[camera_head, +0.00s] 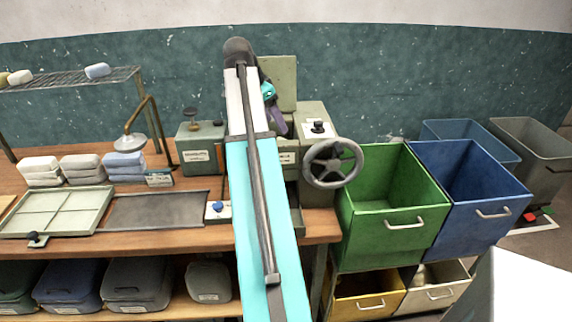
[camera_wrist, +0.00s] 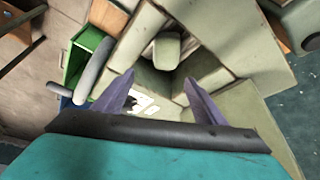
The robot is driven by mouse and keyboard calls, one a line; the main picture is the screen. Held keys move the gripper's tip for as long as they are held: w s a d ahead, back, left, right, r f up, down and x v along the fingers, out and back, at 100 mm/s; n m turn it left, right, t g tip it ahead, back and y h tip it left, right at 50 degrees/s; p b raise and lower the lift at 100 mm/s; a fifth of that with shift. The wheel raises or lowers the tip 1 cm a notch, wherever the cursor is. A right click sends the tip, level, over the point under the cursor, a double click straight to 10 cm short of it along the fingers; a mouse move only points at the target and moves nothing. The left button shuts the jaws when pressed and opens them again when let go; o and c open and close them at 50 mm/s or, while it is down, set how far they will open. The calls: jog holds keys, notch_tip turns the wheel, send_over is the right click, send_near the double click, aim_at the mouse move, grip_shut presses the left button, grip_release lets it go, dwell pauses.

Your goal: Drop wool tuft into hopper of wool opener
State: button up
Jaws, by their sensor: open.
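The wool opener (camera_head: 315,118) is a grey-green machine with a handwheel (camera_head: 333,163), at the bench's right end. Its raised back panel (camera_head: 280,82) stands behind my gripper (camera_head: 277,122). The purple fingers point down over the machine, and my arm hides part of it. In the wrist view my gripper (camera_wrist: 162,88) is open, its fingers apart over the hopper (camera_wrist: 205,68) with sloping sides. A pale rounded block (camera_wrist: 166,50) shows at the hopper; I cannot tell whether it is wool or a machine part. No wool tuft shows clearly between the fingers.
Pale and blue tufts (camera_head: 97,70) lie on a wire rack at the back left. Stacked white, grey and blue pads (camera_head: 124,165) stand on the bench (camera_head: 180,237). A green bin (camera_head: 390,225) and a blue bin (camera_head: 470,200) stand right of the machine.

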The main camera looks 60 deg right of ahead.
jog(key=b+v, duration=0.2)
jog(key=v, duration=0.9)
jog(key=shift+w+r+b, duration=0.15)
jog(key=shift+r+b, duration=0.15)
jog(key=shift+b, duration=0.05)
dwell(0.5)
